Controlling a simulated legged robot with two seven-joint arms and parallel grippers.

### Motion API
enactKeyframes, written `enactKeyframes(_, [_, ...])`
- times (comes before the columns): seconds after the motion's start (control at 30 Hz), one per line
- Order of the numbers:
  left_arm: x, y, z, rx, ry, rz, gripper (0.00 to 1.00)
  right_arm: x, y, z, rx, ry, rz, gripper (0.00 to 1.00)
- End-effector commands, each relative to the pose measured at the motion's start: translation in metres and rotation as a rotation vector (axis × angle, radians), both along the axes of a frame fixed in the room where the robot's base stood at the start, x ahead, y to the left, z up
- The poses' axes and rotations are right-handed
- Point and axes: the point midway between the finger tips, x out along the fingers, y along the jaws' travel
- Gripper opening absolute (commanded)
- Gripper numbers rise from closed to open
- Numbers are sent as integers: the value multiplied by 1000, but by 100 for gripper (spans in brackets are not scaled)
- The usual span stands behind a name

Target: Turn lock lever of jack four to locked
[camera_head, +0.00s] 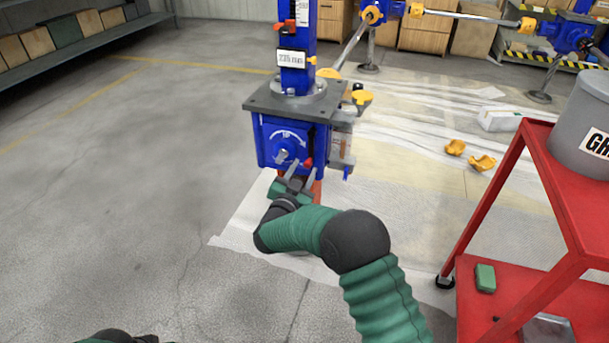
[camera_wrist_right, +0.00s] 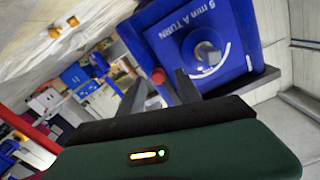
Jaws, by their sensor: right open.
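A blue screw jack (camera_head: 265,140) stands upright in the middle of the head view, with a grey top plate and a round dial on its front. No jack number is readable. A small red knob (camera_head: 308,162), apparently the lock lever's end, sits at the dial's lower right. My right gripper (camera_head: 301,170) is open just in front of it. In the right wrist view the red knob (camera_wrist_right: 158,76) shows between the two open fingers, with the blue housing (camera_wrist_right: 238,25) behind; contact cannot be told. My left gripper is out of view.
A red cart (camera_head: 515,150) with a grey bucket (camera_head: 585,125) and a green block (camera_head: 485,278) stands at the right. Yellow parts (camera_head: 482,162) lie on the floor sheet. Shelves (camera_head: 80,40) line the back left. The left floor is clear.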

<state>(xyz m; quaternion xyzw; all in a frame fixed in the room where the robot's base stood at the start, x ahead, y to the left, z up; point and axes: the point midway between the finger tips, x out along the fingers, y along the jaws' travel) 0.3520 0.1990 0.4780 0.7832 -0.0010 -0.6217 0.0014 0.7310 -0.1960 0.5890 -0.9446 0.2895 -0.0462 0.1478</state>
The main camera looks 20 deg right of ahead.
Motion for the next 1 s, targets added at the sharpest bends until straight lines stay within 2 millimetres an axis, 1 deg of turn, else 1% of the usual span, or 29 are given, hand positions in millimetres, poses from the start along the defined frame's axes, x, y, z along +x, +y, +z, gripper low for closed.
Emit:
enactKeyframes(0.03, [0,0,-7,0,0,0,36,6,-5,-4,1,-1,-2,41])
enactKeyframes(0.13, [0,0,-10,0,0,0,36,15,-10,-2,1,-1,0,41])
enactKeyframes(0.23, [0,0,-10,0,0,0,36,18,-12,0,-1,0,1,41])
enactKeyframes(0.43, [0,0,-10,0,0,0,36,18,-12,1,0,1,1,41])
enactKeyframes(0.73, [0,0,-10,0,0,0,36,18,-12,0,0,1,1,2])
enactKeyframes(0.77, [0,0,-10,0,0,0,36,18,-12,0,0,1,1,0])
enactKeyframes(1.0, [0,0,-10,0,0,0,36,18,-12,0,0,1,1,0])
